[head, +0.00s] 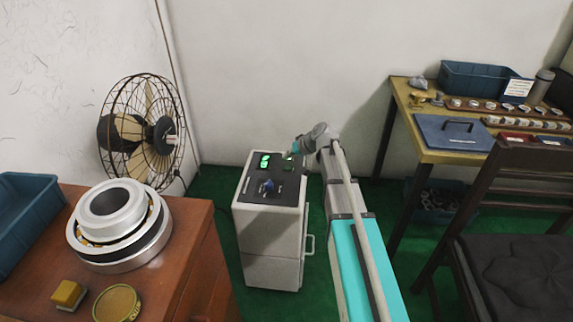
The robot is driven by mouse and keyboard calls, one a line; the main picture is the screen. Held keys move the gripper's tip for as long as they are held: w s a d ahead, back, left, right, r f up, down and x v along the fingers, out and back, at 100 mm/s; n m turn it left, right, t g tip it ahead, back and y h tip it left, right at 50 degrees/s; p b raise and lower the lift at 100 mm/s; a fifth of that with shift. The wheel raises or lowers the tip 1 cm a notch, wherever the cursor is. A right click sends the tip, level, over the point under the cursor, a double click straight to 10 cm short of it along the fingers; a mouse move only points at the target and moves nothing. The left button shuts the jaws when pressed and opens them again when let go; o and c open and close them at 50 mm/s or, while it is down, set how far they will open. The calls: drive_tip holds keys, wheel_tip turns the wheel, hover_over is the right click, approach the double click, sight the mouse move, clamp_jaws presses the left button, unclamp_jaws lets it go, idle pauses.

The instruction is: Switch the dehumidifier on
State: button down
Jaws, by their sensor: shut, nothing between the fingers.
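The dehumidifier (270,230) is a white upright cabinet in the middle of the head view, standing on the green floor. Its dark top panel (290,187) carries two lit green displays (265,161) at the back left and a blue knob-like part (267,186) near the middle. My arm reaches in from the lower right. My gripper (293,154) is small in view at the arm's far end, over the back right of the panel, shut and empty. Whether it touches the panel cannot be told. The panel's back right part is partly hidden by it.
A wooden cabinet (200,250) with a large bearing (120,222) and blue bin (25,220) stands at left. A caged fan (142,130) is behind it. A workbench (430,157) with trays and a dark chair (520,190) are at right. Green floor lies between.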

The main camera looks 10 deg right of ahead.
drive_tip(key=shift+r+p, duration=1.2)
drive_tip(key=shift+r, duration=0.25)
idle(0.4)
